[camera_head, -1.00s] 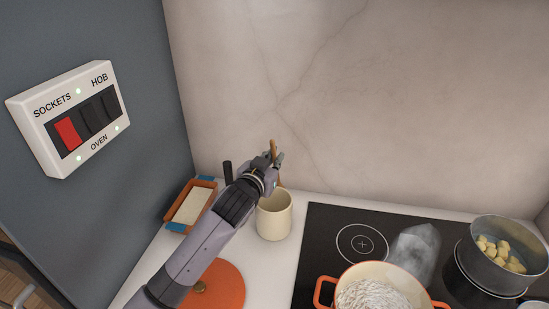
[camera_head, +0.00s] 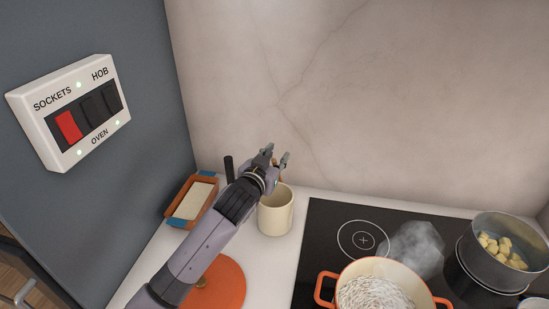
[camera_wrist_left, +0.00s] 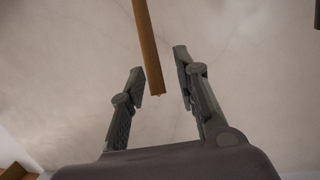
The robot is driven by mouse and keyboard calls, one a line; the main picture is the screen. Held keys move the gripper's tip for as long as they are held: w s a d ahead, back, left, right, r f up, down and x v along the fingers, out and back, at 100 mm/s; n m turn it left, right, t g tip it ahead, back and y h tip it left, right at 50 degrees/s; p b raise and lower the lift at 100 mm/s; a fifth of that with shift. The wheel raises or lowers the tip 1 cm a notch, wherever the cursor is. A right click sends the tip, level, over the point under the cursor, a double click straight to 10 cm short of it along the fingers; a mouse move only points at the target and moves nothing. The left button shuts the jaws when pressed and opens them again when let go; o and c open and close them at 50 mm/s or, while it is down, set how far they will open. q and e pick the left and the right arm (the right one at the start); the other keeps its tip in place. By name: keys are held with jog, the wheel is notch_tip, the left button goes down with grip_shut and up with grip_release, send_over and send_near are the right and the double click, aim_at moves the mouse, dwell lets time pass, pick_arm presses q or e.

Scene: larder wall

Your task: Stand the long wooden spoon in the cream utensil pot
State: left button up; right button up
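The cream utensil pot (camera_head: 275,216) stands upright on the white worktop, left of the hob. My left gripper (camera_head: 276,157) is above the pot's back rim, with its fingers apart. In the left wrist view the long wooden spoon (camera_wrist_left: 148,45) shows as a brown stick. It runs in from the top edge and ends between the open fingertips (camera_wrist_left: 160,70), with gaps on both sides. In the head view only a small brown bit shows by the gripper and the pot's rim; the rest is hidden. I cannot tell how the spoon rests in the pot. My right gripper is out of view.
A terracotta dish (camera_head: 193,202) lies left of the pot near the grey wall, by a black upright handle (camera_head: 229,168). An orange lid (camera_head: 225,285) lies in front. A steaming orange pot (camera_head: 321,290) and a steel pan (camera_head: 505,262) stand on the hob.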

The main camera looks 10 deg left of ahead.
pick_arm(q)
jog(key=shift+r, duration=0.3)
jog(key=shift+r+p, duration=0.4)
jog(key=shift+r, duration=0.15)
jog(key=b+v, duration=0.3)
jog(key=v, duration=0.9)
jog(key=shift+f, duration=0.2)
